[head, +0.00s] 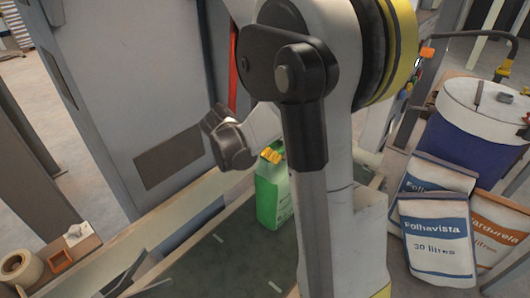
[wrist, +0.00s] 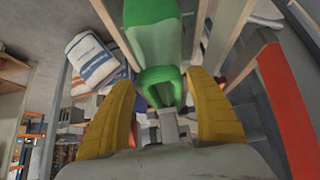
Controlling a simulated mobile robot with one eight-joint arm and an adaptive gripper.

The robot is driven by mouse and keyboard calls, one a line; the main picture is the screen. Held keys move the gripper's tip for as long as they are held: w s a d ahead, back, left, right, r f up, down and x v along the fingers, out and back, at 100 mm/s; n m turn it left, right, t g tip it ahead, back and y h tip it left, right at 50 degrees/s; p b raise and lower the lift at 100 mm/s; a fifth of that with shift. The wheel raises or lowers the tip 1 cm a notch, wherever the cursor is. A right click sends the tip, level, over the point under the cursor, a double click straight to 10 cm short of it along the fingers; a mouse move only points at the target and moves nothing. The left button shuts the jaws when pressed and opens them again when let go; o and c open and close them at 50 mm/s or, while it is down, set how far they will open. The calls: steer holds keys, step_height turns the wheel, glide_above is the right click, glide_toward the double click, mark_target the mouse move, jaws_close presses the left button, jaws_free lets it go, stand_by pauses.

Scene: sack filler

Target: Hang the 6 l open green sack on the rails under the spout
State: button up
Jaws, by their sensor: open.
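The green sack (head: 268,198) with a pale front panel is upright over the dark bench surface in the head view, partly hidden behind my arm. In the wrist view the sack (wrist: 155,45) is straight ahead, with its green looped end between my fingers. My gripper (head: 272,155) is at the top of the sack. In the wrist view the yellow fingers of my gripper (wrist: 160,82) are spread, one on each side of the green end, with gaps visible. I cannot make out the spout or identify the rails with certainty.
Pale bars (wrist: 203,35) flank the sack in the wrist view, and a red bar (wrist: 286,105) stands at right. A grey cabinet (head: 130,90) rises behind the bench (head: 215,255). White-and-blue sacks (head: 437,235) and a blue drum (head: 460,140) stand at right. A tape roll (head: 20,267) lies lower left.

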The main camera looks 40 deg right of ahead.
steer(key=shift+s+a+r, duration=0.1)
steer(key=shift+s+a, duration=0.05)
steer(key=shift+a, duration=0.95)
steer(key=shift+s+a+r, duration=0.1)
steer(key=shift+s+a, duration=0.05)
steer(key=shift+a, duration=0.9)
steer(key=o, duration=0.6)
steer(key=v, duration=1.2)
steer(key=s+a+f+n+t+y+b, duration=0.2)
steer(key=s+a+n+t+y, duration=0.4)
steer(key=s+a+n, duration=0.6)
steer(key=shift+a+f+n+y+b, duration=0.3)
steer(key=shift+a+f+n+y, duration=0.85)
steer(key=shift+n, duration=1.05)
